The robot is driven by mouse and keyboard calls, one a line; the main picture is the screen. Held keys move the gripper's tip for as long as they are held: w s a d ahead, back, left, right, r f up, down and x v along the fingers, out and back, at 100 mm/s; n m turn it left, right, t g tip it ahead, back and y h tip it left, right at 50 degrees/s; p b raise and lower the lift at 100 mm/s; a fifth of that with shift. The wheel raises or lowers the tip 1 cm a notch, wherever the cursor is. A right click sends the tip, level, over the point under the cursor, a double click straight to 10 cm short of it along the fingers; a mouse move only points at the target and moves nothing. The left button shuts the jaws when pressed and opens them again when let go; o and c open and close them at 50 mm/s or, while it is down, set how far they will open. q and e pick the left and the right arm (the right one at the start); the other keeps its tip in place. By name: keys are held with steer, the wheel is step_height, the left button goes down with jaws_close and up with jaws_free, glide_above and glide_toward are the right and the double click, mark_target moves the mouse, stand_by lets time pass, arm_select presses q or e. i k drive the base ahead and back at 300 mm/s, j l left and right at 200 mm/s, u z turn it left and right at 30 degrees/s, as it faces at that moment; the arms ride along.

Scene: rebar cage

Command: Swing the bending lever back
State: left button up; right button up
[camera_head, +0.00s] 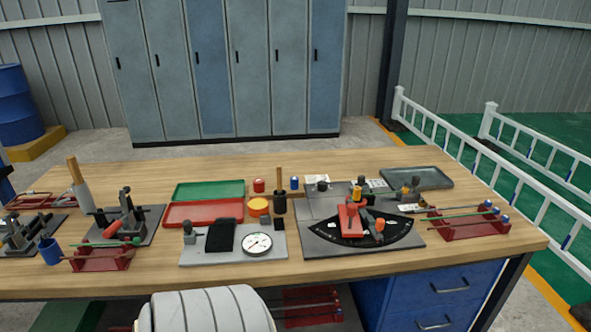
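The bending station stands at the right of the table on a grey plate (318,242). A black fan-shaped scale (335,229) with white marks spreads towards the front of it. A red lever (350,221) lies over the scale, around its middle. An orange-red knob (379,225) stands just right of the red lever, and a yellow-and-orange part (358,190) stands behind it. The small parts around the pivot overlap and are hard to tell apart. Neither of my grippers is in view.
A dial gauge (257,243) on a plate is left of the bender. Red (200,214) and green (208,190) trays lie behind it. A red rack (470,228) with rods is at the right, a grey tray (417,178) behind. The table's front-right corner is clear.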

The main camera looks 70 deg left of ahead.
mark_target(351, 227)
steer(key=u, duration=1.7)
